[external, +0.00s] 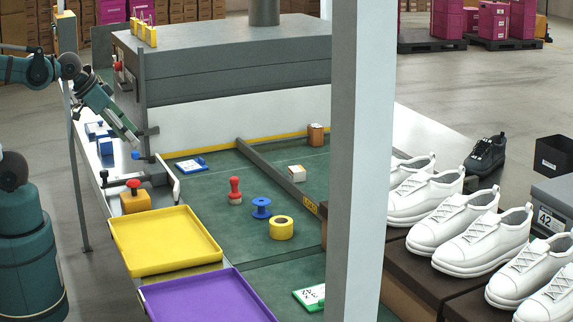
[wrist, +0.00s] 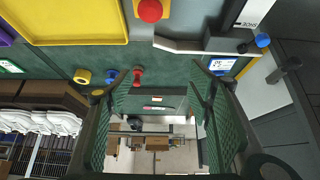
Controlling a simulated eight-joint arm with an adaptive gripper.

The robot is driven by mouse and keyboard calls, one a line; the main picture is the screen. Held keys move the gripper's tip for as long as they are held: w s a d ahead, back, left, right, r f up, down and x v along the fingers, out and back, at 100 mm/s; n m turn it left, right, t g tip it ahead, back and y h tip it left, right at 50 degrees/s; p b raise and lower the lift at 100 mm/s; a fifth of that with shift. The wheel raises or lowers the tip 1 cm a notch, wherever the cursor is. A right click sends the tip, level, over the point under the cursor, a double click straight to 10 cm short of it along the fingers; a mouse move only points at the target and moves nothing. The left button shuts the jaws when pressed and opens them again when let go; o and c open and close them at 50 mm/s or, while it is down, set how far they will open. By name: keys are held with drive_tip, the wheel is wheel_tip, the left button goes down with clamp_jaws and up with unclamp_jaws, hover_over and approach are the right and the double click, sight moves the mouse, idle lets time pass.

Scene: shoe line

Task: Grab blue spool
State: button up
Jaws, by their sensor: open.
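The blue spool (external: 261,208) stands on the green work surface in the external view, between a red-handled stamp (external: 235,191) and a yellow tape roll (external: 281,228). In the wrist view the spool (wrist: 111,77) shows small, beside the left finger, between the yellow roll (wrist: 82,76) and the red stamp (wrist: 137,77). My gripper (external: 147,144) is at the left edge of the station, well to the left of the spool and above the surface. Its fingers are apart, with nothing between them in the wrist view (wrist: 157,85).
A yellow tray (external: 166,240) and a purple tray (external: 208,297) lie in front. A red button on a yellow box (external: 135,201) stands near my gripper. A low dark divider (external: 270,171) runs behind the spool. A grey post (external: 355,160) hides part of the right side.

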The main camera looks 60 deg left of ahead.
drive_tip(key=w, duration=0.1)
drive_tip(key=m+g+p, duration=0.7)
drive_tip(key=m+p, duration=0.3)
drive_tip(key=m, duration=0.8)
hover_over(261, 202)
drive_tip(key=f, duration=1.3)
drive_tip(key=shift+a, duration=0.35)
drive_tip(key=shift+d+f, duration=0.25)
drive_tip(key=shift+f, duration=0.2)
drive_tip(key=shift+f, duration=1.25)
